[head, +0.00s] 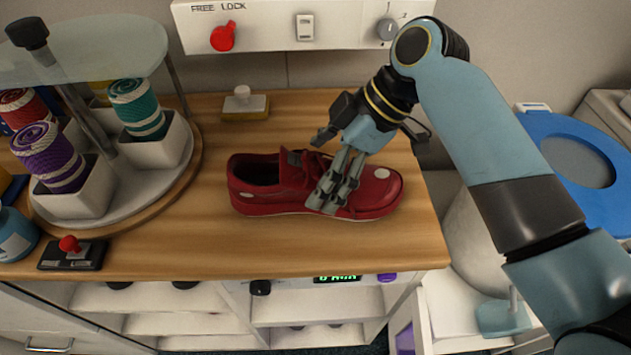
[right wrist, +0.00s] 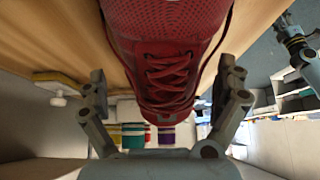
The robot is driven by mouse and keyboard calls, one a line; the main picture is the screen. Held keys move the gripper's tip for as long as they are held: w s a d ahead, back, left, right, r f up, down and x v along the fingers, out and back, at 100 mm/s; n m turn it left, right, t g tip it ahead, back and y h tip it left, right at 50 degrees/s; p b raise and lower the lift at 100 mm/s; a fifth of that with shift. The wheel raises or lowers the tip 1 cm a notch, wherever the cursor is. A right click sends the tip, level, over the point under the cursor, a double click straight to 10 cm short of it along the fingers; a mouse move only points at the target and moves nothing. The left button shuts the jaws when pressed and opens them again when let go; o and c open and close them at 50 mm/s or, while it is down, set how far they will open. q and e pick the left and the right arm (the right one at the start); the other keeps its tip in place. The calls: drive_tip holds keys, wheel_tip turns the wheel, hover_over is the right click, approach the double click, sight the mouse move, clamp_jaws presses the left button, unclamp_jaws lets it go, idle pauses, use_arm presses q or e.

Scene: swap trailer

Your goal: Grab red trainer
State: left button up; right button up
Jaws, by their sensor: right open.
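The red trainer (head: 262,192) lies upright on the wooden worktop, its opening to the left and its toe to the right in the head view. My right gripper (head: 323,168) is over its laced middle, with the near finger in front of the shoe's side. In the right wrist view the red trainer (right wrist: 170,30) with its laces lies between the two spread fingers of my right gripper (right wrist: 163,90). The jaws are open, with a gap visible on both sides of the shoe. Whether a finger touches the shoe is unclear. My left gripper is not visible in the head view.
A round tiered stand (head: 150,205) with purple and teal spools (head: 138,108) is at the left. A small yellow-based block (head: 245,107) sits behind the shoe. A red-knobbed black switch (head: 72,254) is near the front edge.

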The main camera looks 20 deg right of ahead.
sight(305, 184)
drive_tip(key=x, duration=0.4)
drive_tip(key=shift+s+a+r, duration=0.2)
drive_tip(key=shift+a, duration=0.1)
drive_tip(key=shift+w+a+f, duration=0.1)
drive_tip(key=shift+a+f, duration=0.05)
drive_tip(key=shift+f, duration=0.2)
drive_tip(key=shift+c, duration=0.4)
drive_tip(key=c, duration=0.5)
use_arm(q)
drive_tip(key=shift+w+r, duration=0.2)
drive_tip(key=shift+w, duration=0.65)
use_arm(e)
drive_tip(key=shift+r, duration=0.1)
drive_tip(key=c, duration=0.8)
drive_tip(key=shift+c, duration=0.2)
